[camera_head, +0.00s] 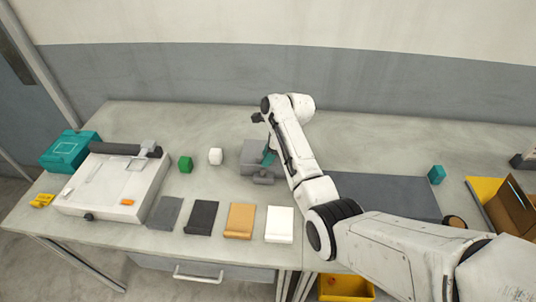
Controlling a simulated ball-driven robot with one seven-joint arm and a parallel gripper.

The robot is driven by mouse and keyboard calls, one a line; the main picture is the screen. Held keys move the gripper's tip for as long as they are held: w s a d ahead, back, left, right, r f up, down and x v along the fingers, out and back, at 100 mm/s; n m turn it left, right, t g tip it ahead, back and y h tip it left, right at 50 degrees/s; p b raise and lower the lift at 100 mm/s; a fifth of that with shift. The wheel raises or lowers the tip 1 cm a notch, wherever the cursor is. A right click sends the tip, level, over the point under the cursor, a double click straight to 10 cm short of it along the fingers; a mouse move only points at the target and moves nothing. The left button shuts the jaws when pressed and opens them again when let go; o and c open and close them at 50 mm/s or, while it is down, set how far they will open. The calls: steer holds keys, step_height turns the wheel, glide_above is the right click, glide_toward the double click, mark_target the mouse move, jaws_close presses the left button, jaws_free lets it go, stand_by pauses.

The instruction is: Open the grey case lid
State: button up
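The grey case (253,150) sits on the table near the middle, partly hidden behind my arm. Its right side is covered, and I cannot tell how its lid stands. A small darker grey piece (263,179) is at its front edge. A teal piece (269,157) shows between the case and my arm. My arm reaches up past the right of the case, its wrist behind and above it. A small dark part at the wrist, which seems to be my gripper (257,117), appears apart from the case. Its fingers cannot be made out.
Grey, black, tan and white flat pieces (240,220) lie in front of the case. A white device (105,195) and teal box (68,149) are far left. A dark mat (385,196) lies right.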

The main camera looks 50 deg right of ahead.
steer(key=shift+c, duration=0.4)
jaws_close()
steer(key=shift+w+b, duration=0.1)
steer(key=shift+b, duration=0.2)
